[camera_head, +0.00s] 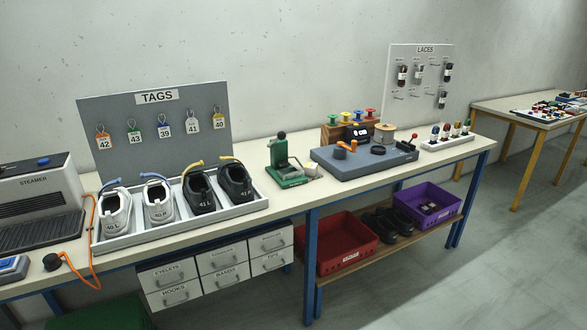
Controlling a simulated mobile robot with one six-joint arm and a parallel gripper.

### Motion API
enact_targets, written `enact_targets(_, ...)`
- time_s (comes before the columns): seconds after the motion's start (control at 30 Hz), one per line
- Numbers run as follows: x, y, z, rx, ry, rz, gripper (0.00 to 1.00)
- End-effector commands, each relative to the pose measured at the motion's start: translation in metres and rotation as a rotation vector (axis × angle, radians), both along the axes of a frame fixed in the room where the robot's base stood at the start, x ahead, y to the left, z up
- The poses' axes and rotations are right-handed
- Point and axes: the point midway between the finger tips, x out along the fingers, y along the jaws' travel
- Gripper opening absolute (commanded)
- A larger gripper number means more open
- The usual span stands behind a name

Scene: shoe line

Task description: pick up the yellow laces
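I cannot make out any yellow laces for certain. A white board marked LACES (421,70) stands at the back of the bench. Several dark lace bundles with pale labels hang on it, such as a bundle at its left (402,78) and a bundle at its lower right (442,99). Some of its pegs look empty. A yellow curved strip (192,166) rises from one black shoe (198,192) in the tray; whether it is a lace I cannot tell. My gripper is not in view.
The bench (330,190) carries a steamer (38,190), a shoe tray (182,226), a green press (285,165) and a grey work plate (365,162). A TAGS board (157,120) stands behind. Red (340,245) and purple (428,206) bins sit below. The floor at right is clear.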

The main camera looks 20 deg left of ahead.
Motion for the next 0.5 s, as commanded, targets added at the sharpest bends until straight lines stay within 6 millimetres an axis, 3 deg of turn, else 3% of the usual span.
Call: enact_targets(0.5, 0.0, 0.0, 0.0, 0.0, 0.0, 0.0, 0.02)
